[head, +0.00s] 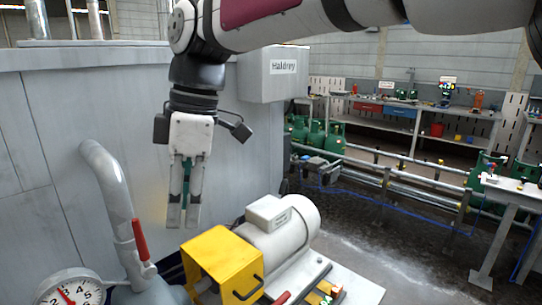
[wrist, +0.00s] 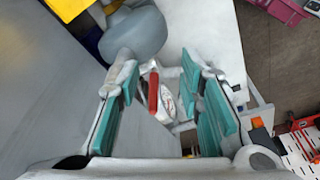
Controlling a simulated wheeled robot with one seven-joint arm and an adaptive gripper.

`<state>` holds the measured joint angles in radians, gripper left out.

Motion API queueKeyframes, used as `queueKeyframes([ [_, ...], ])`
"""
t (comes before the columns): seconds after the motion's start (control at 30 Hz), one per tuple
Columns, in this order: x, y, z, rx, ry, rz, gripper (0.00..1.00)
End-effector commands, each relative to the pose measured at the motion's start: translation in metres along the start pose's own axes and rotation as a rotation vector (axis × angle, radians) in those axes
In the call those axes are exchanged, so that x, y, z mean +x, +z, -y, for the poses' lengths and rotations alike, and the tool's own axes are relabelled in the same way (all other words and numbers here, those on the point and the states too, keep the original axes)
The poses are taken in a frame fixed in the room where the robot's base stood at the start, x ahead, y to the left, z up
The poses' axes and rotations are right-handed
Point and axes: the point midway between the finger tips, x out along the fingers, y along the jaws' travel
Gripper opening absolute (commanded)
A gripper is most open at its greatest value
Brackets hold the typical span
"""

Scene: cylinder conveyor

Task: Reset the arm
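My arm reaches in from the top right of the head view, and my gripper (head: 184,212) hangs from it, pointing down. In the wrist view its two teal-padded fingers (wrist: 165,105) stand apart with nothing held between them. The fingertips are above and left of a yellow guard (head: 222,262) and right of a grey bent pipe (head: 110,185). No contact shows.
A grey motor (head: 282,228) stands right of the guard. The red lever (head: 140,240) and gauge (head: 70,290) are at lower left. A grey cabinet wall (head: 60,130) is close behind my gripper. Green cylinders (head: 325,137), pipe rails and a shelf bench stand farther back right.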

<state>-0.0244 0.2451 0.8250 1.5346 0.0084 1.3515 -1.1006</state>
Motion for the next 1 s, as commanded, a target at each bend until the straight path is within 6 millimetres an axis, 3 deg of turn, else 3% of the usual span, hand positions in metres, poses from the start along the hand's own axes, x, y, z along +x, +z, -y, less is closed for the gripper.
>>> queueKeyframes([
  [0.03,-0.001,0.020,0.009,0.101,0.037,0.051,0.34],
  [0.27,-0.009,0.113,0.053,0.596,0.215,0.170,0.34],
  [0.4,-0.016,0.167,0.092,0.904,0.333,0.175,0.34],
  [0.6,-0.015,0.233,0.159,1.338,0.490,0.091,0.34],
  [0.8,0.004,0.270,0.215,1.676,0.583,-0.053,0.34],
  [1.0,0.017,0.282,0.237,1.820,0.610,-0.137,0.34],
])
